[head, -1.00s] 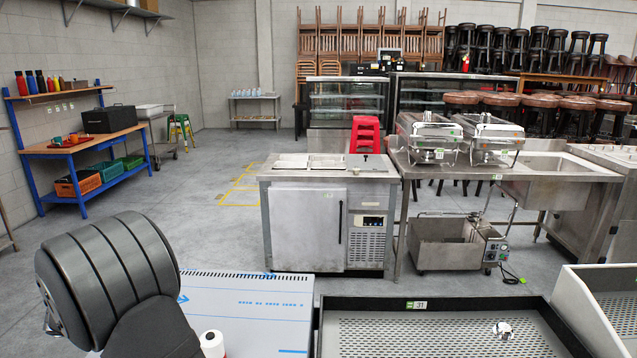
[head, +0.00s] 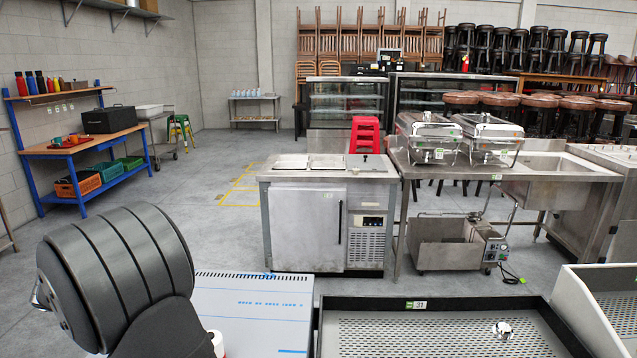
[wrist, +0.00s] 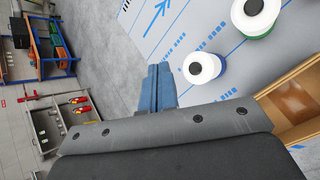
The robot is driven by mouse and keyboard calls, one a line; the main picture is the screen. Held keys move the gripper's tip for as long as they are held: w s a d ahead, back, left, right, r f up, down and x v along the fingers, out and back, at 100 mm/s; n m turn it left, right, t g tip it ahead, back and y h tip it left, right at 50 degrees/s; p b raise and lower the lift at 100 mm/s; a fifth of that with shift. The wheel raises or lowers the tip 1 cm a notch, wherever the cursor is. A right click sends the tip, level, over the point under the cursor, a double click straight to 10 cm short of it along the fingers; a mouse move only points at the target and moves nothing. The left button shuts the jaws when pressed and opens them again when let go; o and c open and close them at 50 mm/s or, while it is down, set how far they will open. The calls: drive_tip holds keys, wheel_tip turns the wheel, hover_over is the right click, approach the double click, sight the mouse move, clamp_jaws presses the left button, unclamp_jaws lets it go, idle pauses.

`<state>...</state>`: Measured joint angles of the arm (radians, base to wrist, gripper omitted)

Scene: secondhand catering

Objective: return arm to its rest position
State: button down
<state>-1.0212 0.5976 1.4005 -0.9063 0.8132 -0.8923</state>
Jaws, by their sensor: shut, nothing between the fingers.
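In the wrist view, my gripper (wrist: 157,88) shows as two blue fingers lying together, shut with nothing between them. They are over the edge of the film-covered steel top (wrist: 170,28), with grey floor to the left. In the head view my dark, ribbed arm fills the lower left in front of the same top (head: 252,310); my fingers are hidden there. I cannot tell the height of the fingers above the top.
Two white rolls (wrist: 202,67) (wrist: 256,14) stand on the top, right of my fingers. A wooden box (wrist: 292,106) is at the right of the wrist view. A dark-rimmed tray counter (head: 420,303) is right of the top. Open floor (head: 215,235) lies behind.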

wheel_tip(320, 180, down, 6)
drive_tip(key=shift+f, duration=0.2)
drive_tip(key=d+r+m+g+y, duration=0.1)
drive_tip(key=d+r+m+g, duration=0.2)
drive_tip(key=r, duration=0.4)
drive_tip(key=d+r+m+g+y, duration=0.1)
drive_tip(key=d+r+m+g, duration=0.2)
drive_tip(key=r, duration=0.4)
drive_tip(key=w+d+r+m+g+y, duration=0.1)
drive_tip(key=d+r+m+g, duration=0.2)
drive_tip(key=r, duration=0.3)
drive_tip(key=shift+d+r+m+y, duration=0.3)
drive_tip(key=shift+d+r+m, duration=0.1)
drive_tip(key=shift+d+m, duration=0.1)
idle(2.2)
drive_tip(key=s+a+f+n+t+h, duration=0.1)
drive_tip(key=a+f+n+t+h, duration=0.2)
drive_tip(key=a+f+n+t, duration=0.6)
wheel_tip(320, 180, down, 2)
drive_tip(key=shift+a+f+n+h, duration=0.1)
drive_tip(key=shift+a+n+h, duration=0.2)
drive_tip(key=shift+a+n, duration=0.25)
